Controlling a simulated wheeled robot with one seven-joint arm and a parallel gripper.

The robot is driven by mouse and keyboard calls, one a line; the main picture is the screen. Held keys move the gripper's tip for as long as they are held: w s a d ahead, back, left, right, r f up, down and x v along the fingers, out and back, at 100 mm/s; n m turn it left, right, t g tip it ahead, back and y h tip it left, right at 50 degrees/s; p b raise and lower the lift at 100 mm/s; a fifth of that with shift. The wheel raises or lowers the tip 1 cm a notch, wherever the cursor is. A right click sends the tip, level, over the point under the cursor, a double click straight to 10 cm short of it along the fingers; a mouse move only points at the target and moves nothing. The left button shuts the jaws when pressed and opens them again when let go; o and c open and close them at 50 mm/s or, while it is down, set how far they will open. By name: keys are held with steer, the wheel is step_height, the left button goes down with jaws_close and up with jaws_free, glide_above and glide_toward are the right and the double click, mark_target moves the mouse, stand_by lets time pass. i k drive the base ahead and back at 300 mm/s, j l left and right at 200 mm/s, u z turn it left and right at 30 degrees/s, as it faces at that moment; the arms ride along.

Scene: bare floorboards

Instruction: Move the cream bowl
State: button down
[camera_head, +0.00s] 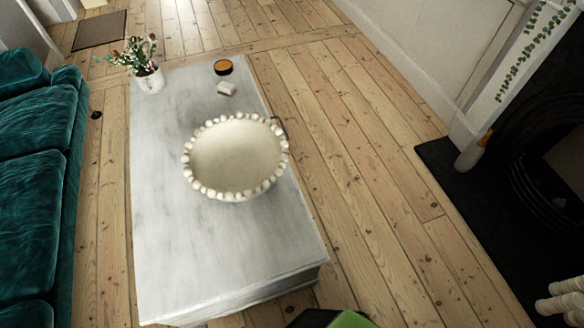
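The cream bowl (236,158) sits on the grey-white marbled coffee table (185,240), right of its middle. It is wide, with a scalloped, beaded rim, and looks empty. Its right rim reaches the table's right edge. A small dark shape shows just behind the rim at the right; I cannot tell what it is. My gripper is not clearly seen in this view. A black and green shape cut off at the bottom edge may be part of me.
On the table's far end stand a white pot with a flowering plant (148,72), a dark round dish with an orange top (223,67) and a small pale block (227,88). A teal sofa (35,170) is at left, a black fireplace (545,165) at right.

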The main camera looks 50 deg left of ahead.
mark_target(239, 159)
steer(key=i+l+u, duration=0.1)
steer(key=i, duration=0.3)
steer(key=i+l, duration=0.3)
steer(key=i, duration=0.15)
steer(key=i+j+u, duration=0.2)
steer(key=u, duration=0.25)
steer(key=i+j+u, duration=0.1)
steer(key=i+u, duration=0.15)
steer(key=u, duration=0.15)
steer(key=i+u, duration=0.25)
steer(key=u, duration=0.2)
steer(key=i+u, duration=0.25)
steer(key=u, duration=0.2)
steer(key=i+l+u, duration=0.15)
steer(key=u, duration=0.25)
steer(key=i+u, duration=0.2)
steer(key=u, duration=0.3)
steer(key=i+u, duration=0.2)
steer(key=u, duration=0.3)
steer(key=i+l+u, duration=0.15)
steer(key=u, duration=0.35)
steer(key=i+l+u, duration=0.2)
steer(key=u, duration=0.3)
steer(key=i+l+u, duration=0.1)
steer(key=u, duration=0.4)
steer(key=l+u, duration=0.7)
steer(key=u, duration=0.3)
steer(key=l+u, duration=0.3)
steer(key=u, duration=0.2)
